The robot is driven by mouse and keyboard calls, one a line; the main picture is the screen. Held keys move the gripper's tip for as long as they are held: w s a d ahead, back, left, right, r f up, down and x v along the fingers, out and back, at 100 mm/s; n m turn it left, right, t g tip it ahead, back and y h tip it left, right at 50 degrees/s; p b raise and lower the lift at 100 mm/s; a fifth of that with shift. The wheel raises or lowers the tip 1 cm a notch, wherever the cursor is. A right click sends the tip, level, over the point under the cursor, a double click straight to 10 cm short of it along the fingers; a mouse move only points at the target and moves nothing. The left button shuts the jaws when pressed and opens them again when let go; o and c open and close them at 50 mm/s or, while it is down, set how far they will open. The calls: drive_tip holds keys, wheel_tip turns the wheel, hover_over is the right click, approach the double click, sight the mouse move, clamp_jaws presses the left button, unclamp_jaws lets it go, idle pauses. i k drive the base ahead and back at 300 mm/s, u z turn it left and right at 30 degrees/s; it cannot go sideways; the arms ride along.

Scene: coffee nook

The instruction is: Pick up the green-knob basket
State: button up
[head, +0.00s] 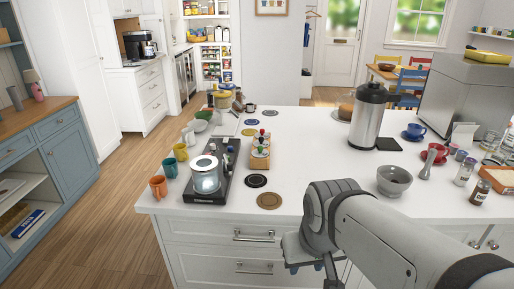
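A small wooden stand (260,160) on the white island holds several small pieces with coloured knobs. The knobs are too small for me to tell surely which one is green, and the baskets below them are mostly hidden. My arm comes in from the lower right, and my gripper (306,262) is low in front of the island, well below and right of the stand. Its fingers are mostly hidden, so its opening does not show.
Two round coasters, one black (256,181) and one brown (269,201), lie in front of the stand. Orange (158,187) and teal (170,167) mugs stand left. A steel urn (368,118) and a grey bowl (393,181) stand right. The counter between stand and urn is clear.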

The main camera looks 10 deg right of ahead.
sight(259, 153)
drive_tip(key=u, duration=0.05)
drive_tip(key=i, duration=1)
drive_tip(key=z, duration=0.05)
